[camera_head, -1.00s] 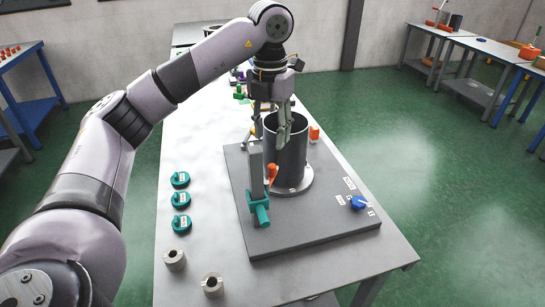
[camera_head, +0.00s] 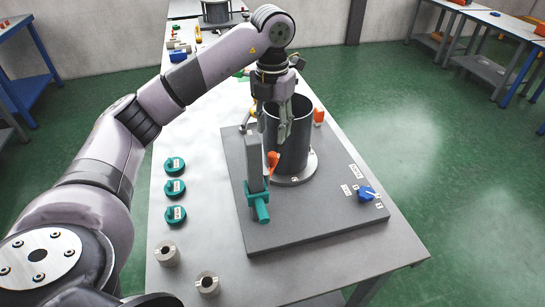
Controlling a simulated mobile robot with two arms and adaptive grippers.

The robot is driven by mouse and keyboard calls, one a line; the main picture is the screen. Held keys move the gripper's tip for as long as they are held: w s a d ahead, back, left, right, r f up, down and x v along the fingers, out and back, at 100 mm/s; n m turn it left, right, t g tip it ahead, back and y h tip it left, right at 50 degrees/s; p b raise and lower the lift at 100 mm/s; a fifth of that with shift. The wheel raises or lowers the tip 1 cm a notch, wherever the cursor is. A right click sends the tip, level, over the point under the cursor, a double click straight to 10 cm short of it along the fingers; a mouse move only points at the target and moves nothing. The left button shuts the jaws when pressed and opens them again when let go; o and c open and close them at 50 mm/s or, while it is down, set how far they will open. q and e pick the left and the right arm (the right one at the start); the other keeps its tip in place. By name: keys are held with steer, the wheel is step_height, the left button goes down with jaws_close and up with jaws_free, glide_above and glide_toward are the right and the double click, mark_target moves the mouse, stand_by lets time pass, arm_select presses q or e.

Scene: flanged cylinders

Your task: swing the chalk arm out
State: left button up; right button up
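A dark open cylinder (camera_head: 298,145) stands upright on a pale flange on a grey baseplate (camera_head: 315,215). In front of its left side stands a flat grey upright (camera_head: 255,165) on a teal clamp-like piece (camera_head: 258,203), with an orange lever (camera_head: 272,161) beside it. I cannot tell surely which part is the chalk arm. My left gripper (camera_head: 273,122) points down at the cylinder's left side. Its fingers are spread, one in front of the cylinder, one near its left edge. Contact cannot be told. My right gripper is out of view.
A blue knob (camera_head: 367,192) with small labels sits on the plate's right. Several teal labelled caps (camera_head: 175,188) and two grey rings (camera_head: 207,284) lie on the pale table (camera_head: 215,235), left of the plate. An orange part (camera_head: 319,116) shows behind the cylinder.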

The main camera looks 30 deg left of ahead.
mark_target(272, 153)
arm_select(q)
step_height(272, 153, down, 5)
steer(key=shift+s+f+p, duration=0.1)
steer(key=shift+s+p, duration=0.05)
steer(key=shift+p, duration=0.45)
step_height(272, 153, down, 4)
steer(key=shift+r+p, duration=0.25)
steer(key=shift+p, duration=0.05)
steer(key=shift+f, duration=0.45)
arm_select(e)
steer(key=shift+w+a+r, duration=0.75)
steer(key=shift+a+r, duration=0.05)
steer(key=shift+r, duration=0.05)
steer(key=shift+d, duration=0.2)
arm_select(q)
steer(key=shift+c, duration=0.7)
jaws_close()
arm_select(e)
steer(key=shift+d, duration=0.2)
